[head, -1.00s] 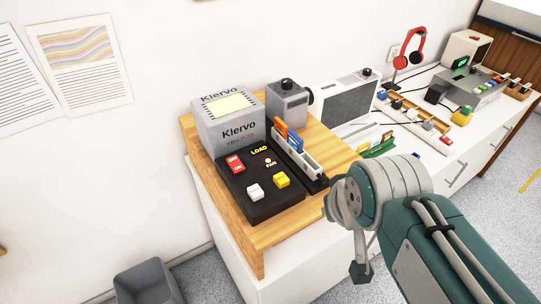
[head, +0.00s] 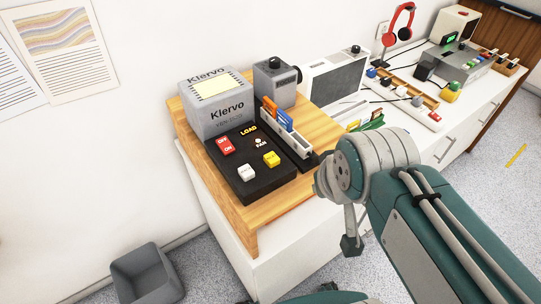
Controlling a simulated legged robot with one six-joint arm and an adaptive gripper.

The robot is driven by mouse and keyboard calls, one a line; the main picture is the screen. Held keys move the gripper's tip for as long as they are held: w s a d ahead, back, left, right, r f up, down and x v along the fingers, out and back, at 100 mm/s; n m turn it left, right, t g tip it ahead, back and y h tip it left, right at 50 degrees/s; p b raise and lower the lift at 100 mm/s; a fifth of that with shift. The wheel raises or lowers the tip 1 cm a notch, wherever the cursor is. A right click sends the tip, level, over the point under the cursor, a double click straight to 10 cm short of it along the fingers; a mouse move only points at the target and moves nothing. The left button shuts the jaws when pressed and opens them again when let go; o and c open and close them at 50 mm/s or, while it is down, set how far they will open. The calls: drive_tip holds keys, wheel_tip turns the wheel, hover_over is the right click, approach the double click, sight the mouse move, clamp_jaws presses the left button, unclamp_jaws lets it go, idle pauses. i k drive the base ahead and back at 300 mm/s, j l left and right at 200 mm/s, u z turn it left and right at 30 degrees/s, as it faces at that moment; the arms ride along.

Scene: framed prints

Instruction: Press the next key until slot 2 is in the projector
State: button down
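The grey Klervo projector (head: 213,106) stands on a wooden board at the cabinet's left end. The dark control panel (head: 254,187) in front of it carries a red OFF/ON rocker (head: 226,146), a white key (head: 246,172) and a yellow key (head: 271,158). I cannot read labels on these two keys. LOAD and FAN markings sit behind them. A pale slotted tray (head: 287,138) to the right holds orange (head: 270,106) and blue (head: 284,119) slides. My arm's end (head: 351,243) hangs right of the board, apart from the panel; its fingers cannot be made out.
A grey box with a knob (head: 277,82) and a white speaker-like box (head: 347,75) stand behind the tray. Red headphones (head: 398,22) and other devices line the white cabinet further right. A grey bin (head: 148,274) stands on the floor at lower left.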

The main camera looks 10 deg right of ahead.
sight(272, 160)
drive_tip(key=j+z, duration=0.15)
drive_tip(key=j, duration=0.25)
drive_tip(key=k+j+z, duration=0.1)
drive_tip(key=j, duration=0.3)
drive_tip(key=k+j+z, duration=0.15)
drive_tip(key=j, duration=0.25)
drive_tip(key=j+z, duration=0.1)
drive_tip(key=j, duration=0.3)
drive_tip(key=k, duration=0.05)
